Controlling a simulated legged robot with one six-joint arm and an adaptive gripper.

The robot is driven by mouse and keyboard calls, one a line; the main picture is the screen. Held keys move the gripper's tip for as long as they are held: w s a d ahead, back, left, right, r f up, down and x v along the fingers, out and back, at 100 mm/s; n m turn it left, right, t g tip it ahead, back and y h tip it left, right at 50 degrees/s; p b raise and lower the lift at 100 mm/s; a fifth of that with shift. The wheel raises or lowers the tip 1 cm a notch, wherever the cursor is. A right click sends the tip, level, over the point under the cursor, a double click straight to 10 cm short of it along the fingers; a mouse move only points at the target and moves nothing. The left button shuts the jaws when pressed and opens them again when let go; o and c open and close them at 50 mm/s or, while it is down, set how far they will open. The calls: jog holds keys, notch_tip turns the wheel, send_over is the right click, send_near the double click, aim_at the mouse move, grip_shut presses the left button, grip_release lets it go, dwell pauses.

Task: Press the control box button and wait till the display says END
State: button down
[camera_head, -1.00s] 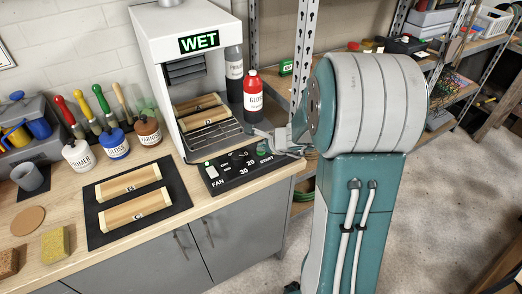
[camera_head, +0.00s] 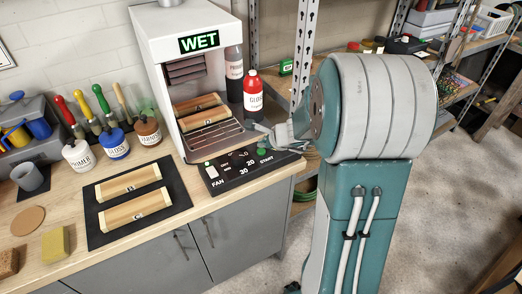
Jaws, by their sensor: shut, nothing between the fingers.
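The black control box (camera_head: 231,177) lies at the front right of the worktop. It bears a FAN switch, a dial with numbers and a green START button (camera_head: 262,151). The display (camera_head: 199,40) on the white drying cabinet (camera_head: 157,75) reads WET in green. Two wooden pieces (camera_head: 198,103) rest on the rack inside the cabinet. My gripper (camera_head: 260,133) is shut and empty, just behind and above the START button. I cannot tell whether it touches the box. My arm hides part of the area to the right.
Two more wooden blocks (camera_head: 132,199) lie on a black mat (camera_head: 177,183). A metal shelf post (camera_head: 303,45) rises behind my arm.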

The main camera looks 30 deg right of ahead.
aim_at(263, 151)
jog(key=shift+r, duration=0.1)
jog(key=shift+r, duration=2.45)
jog(key=s+a+r+n+g+y, duration=0.1)
jog(key=s+a+r+n, duration=0.35)
jog(key=a+n, duration=0.2)
jog(key=s+a+r+n+g, duration=0.1)
jog(key=s+a+r+n, duration=0.2)
jog(key=s+a+n, duration=0.35)
jog(key=s+a+r+n+g+h, duration=0.1)
jog(key=s+n+h, duration=0.2)
jog(key=s+n, duration=0.8)
jog(key=shift+s+a+r, duration=0.2)
jog(key=shift+s+a, duration=0.2)
jog(key=shift+s, duration=1.15)
